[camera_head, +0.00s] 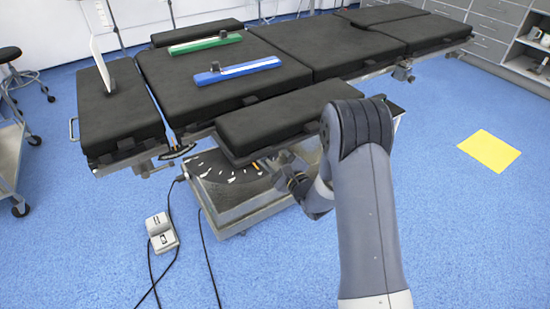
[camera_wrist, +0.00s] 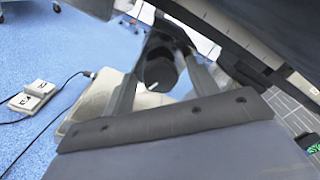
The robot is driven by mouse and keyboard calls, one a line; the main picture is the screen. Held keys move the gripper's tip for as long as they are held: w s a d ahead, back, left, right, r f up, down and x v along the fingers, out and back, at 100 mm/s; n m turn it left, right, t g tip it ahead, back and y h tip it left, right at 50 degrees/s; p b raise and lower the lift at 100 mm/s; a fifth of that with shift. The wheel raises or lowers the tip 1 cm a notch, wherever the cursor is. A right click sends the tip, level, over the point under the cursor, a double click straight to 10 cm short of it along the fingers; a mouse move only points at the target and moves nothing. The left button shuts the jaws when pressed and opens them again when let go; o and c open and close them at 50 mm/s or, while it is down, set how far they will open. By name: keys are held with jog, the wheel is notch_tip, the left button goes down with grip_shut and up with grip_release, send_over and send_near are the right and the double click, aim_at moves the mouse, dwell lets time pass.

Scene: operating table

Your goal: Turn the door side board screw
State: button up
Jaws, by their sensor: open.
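The operating table's side board (camera_head: 275,118) is a black padded panel along the table's near side. My gripper (camera_head: 292,178) is below that board, partly hidden by my own arm. In the wrist view, my gripper (camera_wrist: 162,84) is open, with one finger on each side of a dark round knob (camera_wrist: 160,70), which looks like the board's screw. The knob has a small white mark and lies between the fingers. I cannot tell whether either finger touches it. In the head view I cannot make out the knob clearly.
The table base (camera_head: 235,205) stands below the side board, close to my gripper. A foot pedal (camera_head: 161,233) with cables lies on the floor at left. Green (camera_head: 205,44) and blue (camera_head: 238,70) strips lie on the table. The floor around the yellow sheet (camera_head: 489,153) is clear.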

jog(key=c, duration=1)
